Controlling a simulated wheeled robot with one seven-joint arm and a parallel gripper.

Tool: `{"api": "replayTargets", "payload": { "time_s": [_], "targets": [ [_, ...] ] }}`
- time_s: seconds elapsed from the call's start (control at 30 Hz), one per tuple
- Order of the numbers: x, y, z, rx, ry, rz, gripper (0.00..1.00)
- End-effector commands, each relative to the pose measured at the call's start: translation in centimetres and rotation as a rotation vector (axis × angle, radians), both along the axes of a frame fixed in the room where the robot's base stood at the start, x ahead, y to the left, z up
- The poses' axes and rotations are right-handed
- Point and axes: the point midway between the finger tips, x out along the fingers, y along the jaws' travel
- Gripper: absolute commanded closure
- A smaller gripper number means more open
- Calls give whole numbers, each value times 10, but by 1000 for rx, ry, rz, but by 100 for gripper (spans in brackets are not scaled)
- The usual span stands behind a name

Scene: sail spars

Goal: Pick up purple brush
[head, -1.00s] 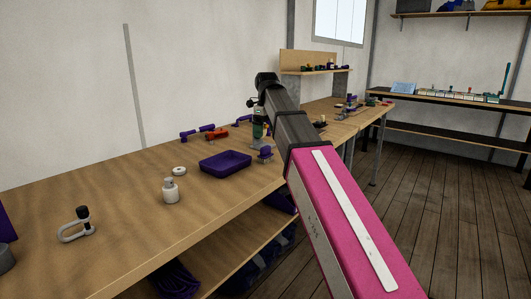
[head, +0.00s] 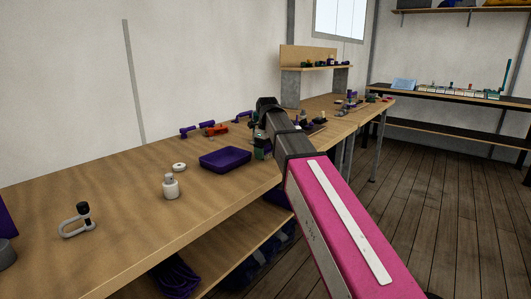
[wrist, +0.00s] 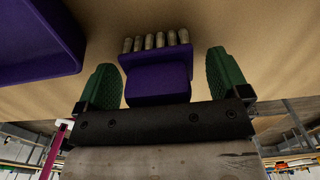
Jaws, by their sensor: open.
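The purple brush (wrist: 158,82), a purple block with a row of several pale bristle tufts, shows in the wrist view. It sits between the two green fingers of my gripper (wrist: 161,62), with a visible gap on each side. My gripper is open and holds nothing. In the head view my gripper (head: 260,148) is low over the bench, just right of the purple tray, and it hides the brush there.
The purple tray (head: 225,168) lies close beside my gripper and shows at the upper left of the wrist view (wrist: 35,40). A white bottle (head: 170,186), a white ring (head: 179,167) and a shackle (head: 77,222) stand on the wooden bench (head: 110,190). A red item (head: 216,130) lies behind.

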Motion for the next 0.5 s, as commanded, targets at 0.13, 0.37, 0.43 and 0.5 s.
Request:
{"api": "replayTargets", "payload": {
  "time_s": [0.13, 0.37, 0.43, 0.5],
  "targets": [
    [0, 0, -4, 0, 0, 0, 6],
    [0, 0, -3, 0, 0, 0, 45],
    [0, 0, -3, 0, 0, 0, 60],
    [0, 0, -3, 0, 0, 0, 64]
  ]
}}
